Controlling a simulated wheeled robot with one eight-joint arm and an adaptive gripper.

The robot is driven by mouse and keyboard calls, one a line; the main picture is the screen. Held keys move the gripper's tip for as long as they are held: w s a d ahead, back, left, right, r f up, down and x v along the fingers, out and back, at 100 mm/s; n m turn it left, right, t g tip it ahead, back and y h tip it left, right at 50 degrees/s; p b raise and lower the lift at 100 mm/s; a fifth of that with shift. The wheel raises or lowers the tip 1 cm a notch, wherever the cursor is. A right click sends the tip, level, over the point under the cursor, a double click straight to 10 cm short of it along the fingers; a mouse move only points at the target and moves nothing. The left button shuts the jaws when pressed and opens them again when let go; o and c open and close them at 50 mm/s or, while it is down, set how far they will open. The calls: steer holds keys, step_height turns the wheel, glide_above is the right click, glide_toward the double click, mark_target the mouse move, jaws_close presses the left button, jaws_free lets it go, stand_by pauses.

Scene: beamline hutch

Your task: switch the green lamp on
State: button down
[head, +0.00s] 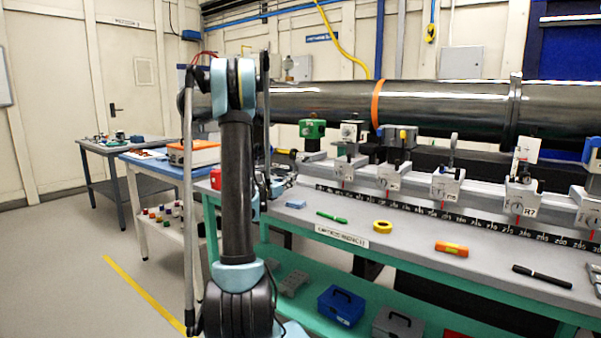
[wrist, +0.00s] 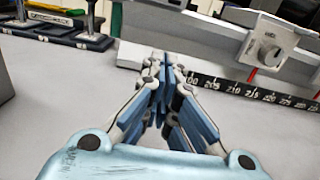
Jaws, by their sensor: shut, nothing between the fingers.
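A green lamp-like device (head: 312,128) stands on a grey mount at the left end of the optics rail in the head view. I cannot see a switch or whether it is lit. My gripper (head: 270,185) is at the left end of the bench, in front of and below the green device, partly hidden by my own arm. In the wrist view my gripper (wrist: 163,72) is shut and empty, its fingers pointing towards the pale rail end (wrist: 136,54). The green device cannot be made out clearly in the wrist view.
The rail's carriers (head: 390,178) stand along a ruler scale (head: 400,205). A green marker (head: 331,217), yellow tape roll (head: 382,227), orange level (head: 451,248) and black pen (head: 542,276) lie on the bench. A carrier with a round knob (wrist: 267,48) is right of my fingers.

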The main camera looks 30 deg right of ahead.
mark_target(305, 160)
steer(key=shift+d, duration=0.15)
steer(key=x, duration=0.9)
steer(key=shift+w+d, duration=0.1)
steer(key=shift+d, duration=0.2)
steer(key=shift+r, duration=0.25)
steer(key=shift+s+a+r, duration=0.1)
steer(key=shift+a+r, duration=0.2)
steer(key=shift+r, duration=0.5)
steer(key=shift+s+a+r, duration=0.1)
steer(key=shift+a+r, duration=0.2)
steer(key=shift+r, duration=0.55)
steer(key=shift+w, duration=0.1)
